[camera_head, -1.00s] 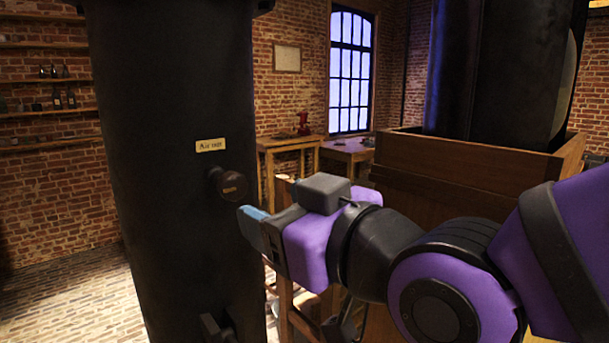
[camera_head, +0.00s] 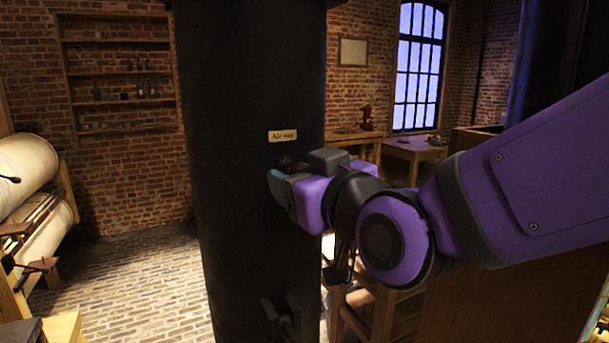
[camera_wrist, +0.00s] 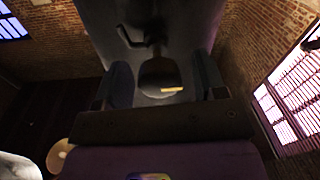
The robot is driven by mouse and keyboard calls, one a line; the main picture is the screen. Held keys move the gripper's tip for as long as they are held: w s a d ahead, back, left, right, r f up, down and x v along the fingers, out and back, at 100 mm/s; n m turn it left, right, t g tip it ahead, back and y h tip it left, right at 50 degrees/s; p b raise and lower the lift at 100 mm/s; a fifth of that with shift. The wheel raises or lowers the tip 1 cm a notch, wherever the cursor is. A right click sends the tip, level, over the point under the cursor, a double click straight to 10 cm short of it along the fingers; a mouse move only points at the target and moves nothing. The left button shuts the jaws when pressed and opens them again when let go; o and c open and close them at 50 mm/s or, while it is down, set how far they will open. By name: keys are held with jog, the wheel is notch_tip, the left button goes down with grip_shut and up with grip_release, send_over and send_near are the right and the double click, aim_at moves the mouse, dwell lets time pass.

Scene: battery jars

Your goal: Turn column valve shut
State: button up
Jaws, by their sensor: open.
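A thick black column (camera_head: 235,200) stands in the middle of the head view. A small brass label (camera_head: 282,136) is fixed on it, above the dark valve knob (camera_head: 288,162). My gripper (camera_head: 280,186) is at the column and hides most of the knob in the head view. In the wrist view the round knob (camera_wrist: 158,74), with a small brass plate, sits between the two fingers of my open gripper (camera_wrist: 164,82). Gaps appear between the knob and each finger, though the picture is dark.
A second dark fitting (camera_head: 280,318) sticks out lower on the column; a bent handle (camera_wrist: 130,38) shows in the wrist view. A wooden table (camera_head: 412,150) stands behind at right. Wall shelves (camera_head: 120,98) and large pale rolls (camera_head: 28,170) are at left. Brick floor between is clear.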

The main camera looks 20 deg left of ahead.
jog(key=shift+w+a, duration=0.1)
jog(key=shift+a, duration=0.1)
jog(key=c, duration=0.9)
